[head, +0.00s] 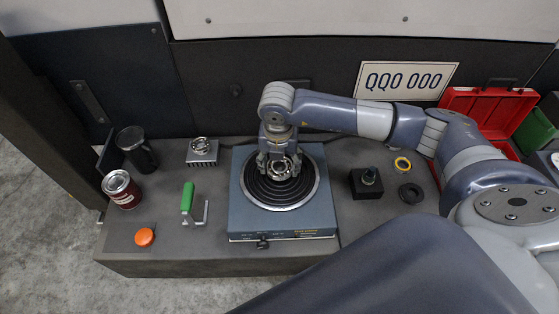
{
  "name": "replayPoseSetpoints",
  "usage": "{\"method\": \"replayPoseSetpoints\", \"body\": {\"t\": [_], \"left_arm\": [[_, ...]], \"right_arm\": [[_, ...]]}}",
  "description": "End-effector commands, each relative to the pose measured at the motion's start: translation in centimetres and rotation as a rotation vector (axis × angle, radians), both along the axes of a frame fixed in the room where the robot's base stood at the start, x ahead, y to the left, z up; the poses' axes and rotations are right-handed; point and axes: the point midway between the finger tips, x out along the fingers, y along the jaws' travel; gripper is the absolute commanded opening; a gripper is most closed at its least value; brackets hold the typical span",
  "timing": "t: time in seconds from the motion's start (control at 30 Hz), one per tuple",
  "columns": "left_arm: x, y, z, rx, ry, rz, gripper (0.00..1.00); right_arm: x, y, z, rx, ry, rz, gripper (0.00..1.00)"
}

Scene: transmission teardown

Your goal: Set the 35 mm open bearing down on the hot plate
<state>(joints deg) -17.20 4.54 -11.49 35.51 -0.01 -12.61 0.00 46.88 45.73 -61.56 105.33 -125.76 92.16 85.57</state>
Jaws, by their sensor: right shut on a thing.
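The hot plate (241,212) is a blue-grey box with a round, dark, ringed top, standing in the middle of the bench. My right gripper (281,166) comes in from the right and points down over the ringed top. It is shut on a shiny metal ring, the open bearing (284,171), near the middle of the plate. I cannot tell whether the bearing touches the plate. Another bearing (200,145) sits on a small finned block to the left. My left gripper is not in view.
Left on the bench (160,255) are a black mug (136,150), a red-labelled can (121,189), a green-handled tool (188,197) and an orange lid (144,237).

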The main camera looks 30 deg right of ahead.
Motion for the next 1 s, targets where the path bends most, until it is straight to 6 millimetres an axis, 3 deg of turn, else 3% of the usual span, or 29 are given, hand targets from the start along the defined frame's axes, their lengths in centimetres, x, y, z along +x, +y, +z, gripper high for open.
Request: {"method": "replayPoseSetpoints", "body": {"t": [0.33,0.37,0.43,0.83,1.0], "left_arm": [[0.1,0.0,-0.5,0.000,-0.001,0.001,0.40],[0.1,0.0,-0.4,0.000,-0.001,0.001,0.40],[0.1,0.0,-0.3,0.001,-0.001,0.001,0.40],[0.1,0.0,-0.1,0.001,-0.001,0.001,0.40],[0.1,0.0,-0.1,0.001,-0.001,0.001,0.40]], "right_arm": [[0.0,0.0,-0.5,0.001,-0.001,0.000,0.26],[0.0,0.0,-0.4,0.000,0.000,0.000,0.63],[0.0,0.0,-0.3,0.000,0.000,0.000,0.79],[0.0,0.0,-0.2,0.000,0.000,0.000,0.79],[-0.1,0.2,1.5,0.002,-0.003,0.000,0.79]]}}
